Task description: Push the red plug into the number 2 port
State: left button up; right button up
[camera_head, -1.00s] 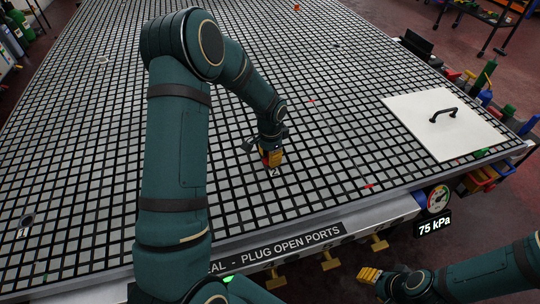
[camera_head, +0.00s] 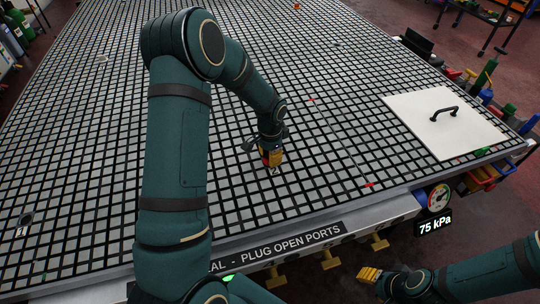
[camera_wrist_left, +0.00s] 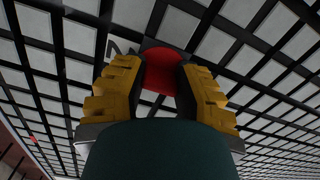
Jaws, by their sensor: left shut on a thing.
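My left gripper (camera_head: 272,160) is low over the grid table (camera_head: 330,190), its yellow fingers shut on the red plug. In the left wrist view the red plug (camera_wrist_left: 163,72) sits between the two yellow fingers of the left gripper (camera_wrist_left: 160,85), close to the table surface. A number 2 label (camera_head: 276,170) shows just in front of the fingertips. The port is hidden under the plug and gripper, so I cannot tell how deep the plug sits. My right gripper (camera_head: 369,276) hangs off the table's front edge with its yellow fingers near each other.
A number 1 port, a dark round hole (camera_head: 26,219), is at the left. A white plate (camera_head: 440,125) with a black handle lies at the right. A gauge (camera_head: 438,198) above a 75 kPa display (camera_head: 435,226) is at the front edge. The middle of the table is mostly clear.

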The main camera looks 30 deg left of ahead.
pick_arm(q)
jog(key=o, duration=1)
notch_tip(320, 180, up, 12)
jog(key=shift+r, duration=0.1)
